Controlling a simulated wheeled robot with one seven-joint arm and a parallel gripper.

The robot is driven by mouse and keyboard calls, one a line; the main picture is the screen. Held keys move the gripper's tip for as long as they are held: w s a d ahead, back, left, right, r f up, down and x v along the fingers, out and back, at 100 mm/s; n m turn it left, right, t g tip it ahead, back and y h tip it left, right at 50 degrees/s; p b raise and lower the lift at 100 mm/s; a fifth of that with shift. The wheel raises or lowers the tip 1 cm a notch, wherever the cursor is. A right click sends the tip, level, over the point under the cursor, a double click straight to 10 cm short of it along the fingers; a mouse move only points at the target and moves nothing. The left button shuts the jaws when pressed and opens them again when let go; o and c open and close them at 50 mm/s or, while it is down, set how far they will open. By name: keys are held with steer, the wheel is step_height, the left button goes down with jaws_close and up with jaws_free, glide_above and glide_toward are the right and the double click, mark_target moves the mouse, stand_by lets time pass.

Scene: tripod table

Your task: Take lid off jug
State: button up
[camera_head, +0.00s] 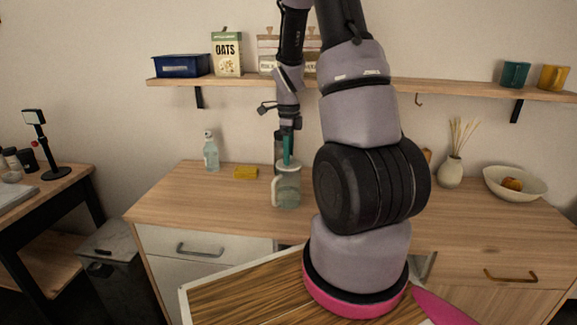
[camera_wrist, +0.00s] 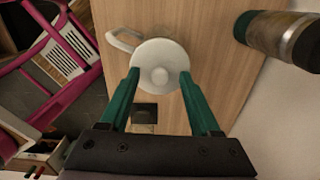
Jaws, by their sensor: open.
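The jug (camera_head: 288,190) stands upright on the wooden counter, pale and see-through, with its handle to the left. Its round whitish lid (camera_head: 289,168) sits on top. In the wrist view the lid (camera_wrist: 160,55) shows from above with a round knob at its middle, and the jug handle (camera_wrist: 122,39) sticks out at upper left. My gripper (camera_head: 288,155) is right above the lid, pointing down. In the wrist view its two green fingers are spread, one on each side of the knob. I cannot tell whether the fingertips touch the lid.
A dark cylinder (camera_head: 279,150) stands close behind the jug; a cylinder (camera_wrist: 280,38) also shows at the right in the wrist view. A shelf (camera_head: 440,87) runs above. My arm hides counter to the right.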

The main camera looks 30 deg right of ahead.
jaws_close()
